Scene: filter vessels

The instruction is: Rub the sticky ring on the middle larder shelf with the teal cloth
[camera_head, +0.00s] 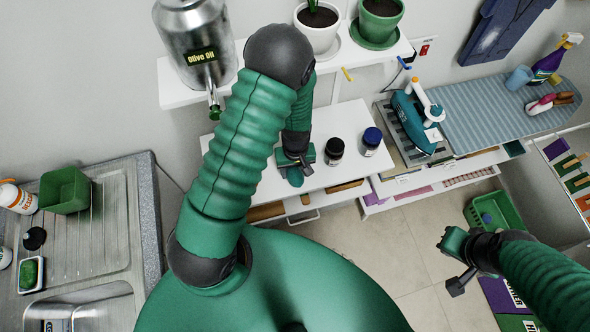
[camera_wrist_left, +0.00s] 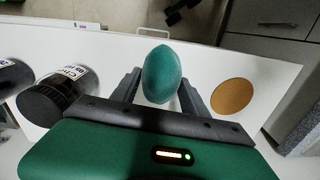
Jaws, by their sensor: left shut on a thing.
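The teal cloth (camera_wrist_left: 161,75) is a rounded wad between the fingers of my left gripper (camera_wrist_left: 158,88), which is shut on it. In the head view, the left gripper (camera_head: 297,163) and the cloth (camera_head: 295,178) are low over the front of the white middle shelf (camera_head: 335,115). The sticky ring (camera_wrist_left: 231,96) shows as a flat orange-brown disc on the shelf, right of the cloth in the wrist view and apart from it. My arm hides it in the head view. Whether the cloth touches the shelf is unclear. My right gripper (camera_head: 453,263) is open and empty, away from the shelf.
Two dark jars, one black-capped (camera_head: 334,151) and one blue-capped (camera_head: 371,141), stand right of my left gripper. An olive oil canister (camera_head: 199,45) and potted plants (camera_head: 318,25) occupy the shelf above. An iron (camera_head: 415,110) and ironing board (camera_head: 490,112) are at right, a sink counter (camera_head: 105,230) at left.

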